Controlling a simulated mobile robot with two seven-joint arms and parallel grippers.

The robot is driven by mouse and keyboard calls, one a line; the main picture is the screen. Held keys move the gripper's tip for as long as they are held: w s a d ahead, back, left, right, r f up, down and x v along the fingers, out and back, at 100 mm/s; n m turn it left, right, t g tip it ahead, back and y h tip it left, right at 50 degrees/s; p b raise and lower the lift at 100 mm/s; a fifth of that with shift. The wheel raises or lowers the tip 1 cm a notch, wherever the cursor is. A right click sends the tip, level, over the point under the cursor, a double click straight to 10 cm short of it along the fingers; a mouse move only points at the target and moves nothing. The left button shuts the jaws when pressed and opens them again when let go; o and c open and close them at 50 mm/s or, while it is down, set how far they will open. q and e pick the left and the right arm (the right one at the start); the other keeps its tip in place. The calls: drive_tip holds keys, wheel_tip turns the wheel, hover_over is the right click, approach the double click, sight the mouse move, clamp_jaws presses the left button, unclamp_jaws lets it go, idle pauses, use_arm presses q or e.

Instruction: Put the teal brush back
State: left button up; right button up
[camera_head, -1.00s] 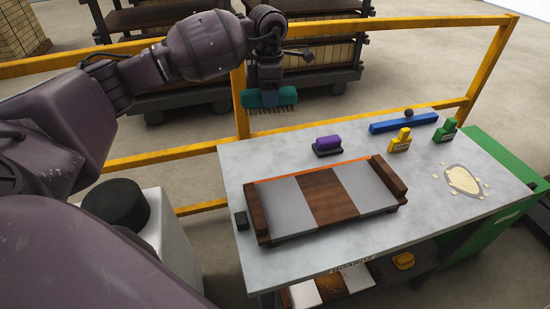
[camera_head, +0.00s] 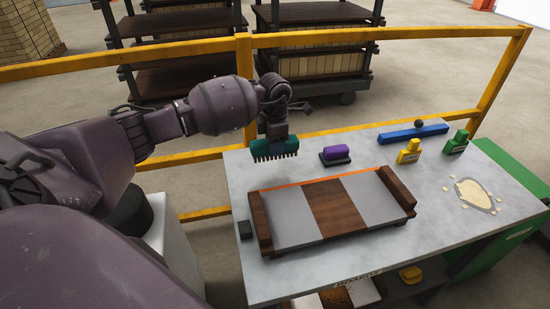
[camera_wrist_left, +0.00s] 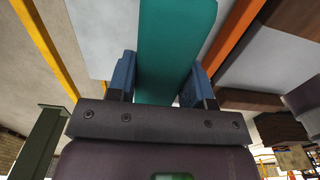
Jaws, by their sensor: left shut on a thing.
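The teal brush (camera_head: 274,148), with dark bristles pointing down, is held by my left gripper (camera_head: 275,133) above the back left part of the grey table (camera_head: 240,189). In the left wrist view the teal brush (camera_wrist_left: 172,50) runs between the two blue fingers of my left gripper (camera_wrist_left: 164,78), which is shut on it. The brush looks clear of the table top, though the exact gap is hard to tell. My right gripper is not in view.
A purple brush (camera_head: 336,155) on a dark base lies right of the teal brush. A wood-and-grey board with raised ends (camera_head: 335,205) fills the table's middle. A yellow rail (camera_head: 200,154) runs behind.

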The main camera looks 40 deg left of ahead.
sight(275, 158)
use_arm(q)
drive_tip(key=shift+f, duration=2.8)
drive_tip(key=shift+f+b, duration=0.2)
drive_tip(key=shift+b, duration=0.15)
drive_tip(key=o, duration=0.9)
wheel_tip(275, 158, up, 12)
drive_tip(key=shift+r+p, duration=0.2)
drive_tip(key=shift+p, duration=0.3)
drive_tip(key=shift+s, duration=0.1)
